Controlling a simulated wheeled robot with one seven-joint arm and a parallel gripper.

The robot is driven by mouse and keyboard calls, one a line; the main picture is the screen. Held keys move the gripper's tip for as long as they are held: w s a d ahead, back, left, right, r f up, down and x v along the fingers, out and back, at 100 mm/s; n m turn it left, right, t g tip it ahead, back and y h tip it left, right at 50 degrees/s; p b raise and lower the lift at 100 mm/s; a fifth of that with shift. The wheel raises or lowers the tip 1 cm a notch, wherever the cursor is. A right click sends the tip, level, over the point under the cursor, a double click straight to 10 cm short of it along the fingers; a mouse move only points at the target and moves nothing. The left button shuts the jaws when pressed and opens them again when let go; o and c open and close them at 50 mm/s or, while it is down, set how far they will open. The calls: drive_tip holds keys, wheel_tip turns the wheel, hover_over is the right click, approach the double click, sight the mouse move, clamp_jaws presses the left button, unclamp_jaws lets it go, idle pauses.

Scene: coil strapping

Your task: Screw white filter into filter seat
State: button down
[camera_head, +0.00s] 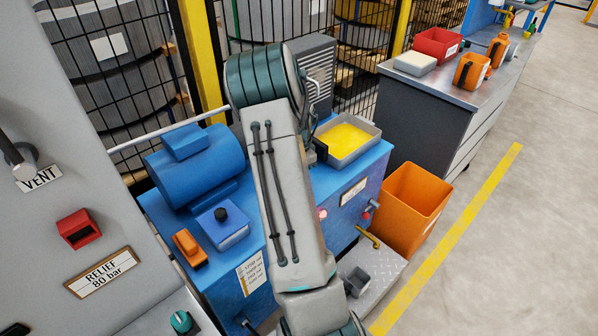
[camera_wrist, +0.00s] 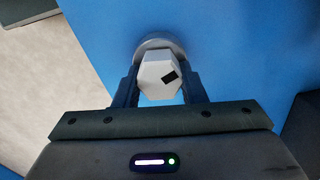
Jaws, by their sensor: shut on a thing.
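The white filter (camera_wrist: 158,76) shows in the wrist view as a pale hexagonal end with a small black mark. My gripper (camera_wrist: 160,88) is shut on it, with one dark finger on each side. Behind the filter is a round grey seat (camera_wrist: 152,45) on a blue surface. The filter's end overlaps the seat in this view, and I cannot tell how deep it sits in it. In the head view my arm hides the gripper, the filter and the seat.
The blue unit (camera_head: 345,200) carries a blue motor (camera_head: 195,165) and a grey tray with a yellow bottom (camera_head: 347,138). An orange bin (camera_head: 412,203) stands on the floor to its right. A grey bench (camera_head: 425,110) with boxes is behind. The floor at right is clear.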

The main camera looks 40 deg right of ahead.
drive_tip(key=shift+r, duration=0.1)
drive_tip(key=shift+r+m+p, duration=0.1)
drive_tip(key=shift+m+p, duration=0.4)
drive_tip(key=shift+m, duration=0.5)
drive_tip(key=c, duration=0.8)
unclamp_jaws()
drive_tip(key=shift+r+p, duration=1.3)
drive_tip(key=shift+r, duration=0.35)
drive_tip(key=shift+f, duration=0.1)
